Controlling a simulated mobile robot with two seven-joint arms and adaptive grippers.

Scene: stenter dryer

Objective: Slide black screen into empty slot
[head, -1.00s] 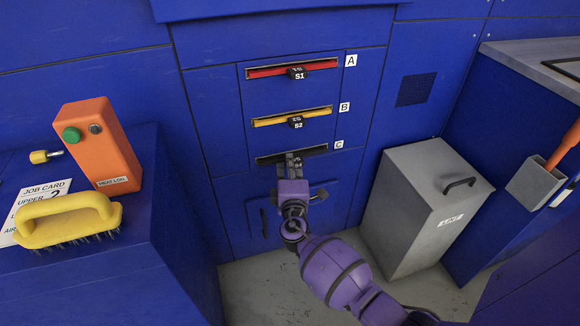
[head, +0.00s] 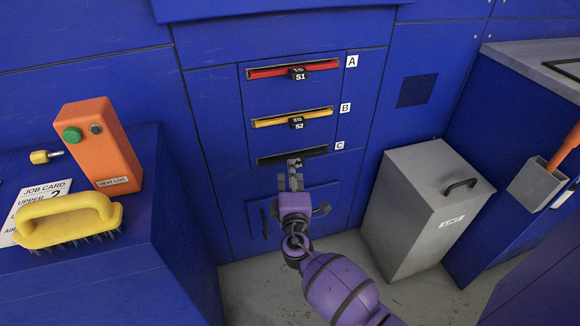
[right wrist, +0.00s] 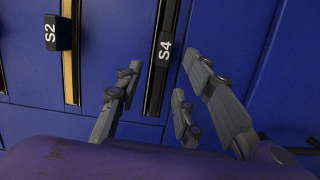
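The black screen's S4 handle (head: 295,163) is at the front of slot C (head: 318,153), the lowest of three slots in the blue machine front. In the right wrist view the S4 handle (right wrist: 165,48) sits across the dark slot strip, much as the S2 handle does in its slot. The screen's body is hidden inside the slot. My right gripper (head: 294,180) is just in front of and below the handle. In the right wrist view its fingers (right wrist: 168,95) are spread, empty and apart from the handle. My left gripper is not in view.
Slot A holds a red screen (head: 265,72) with handle S1; slot B holds a yellow screen (head: 268,121) with handle S2. A grey lidded bin (head: 415,215) stands at right. A yellow brush (head: 70,218) and an orange box (head: 103,145) are on the left ledge.

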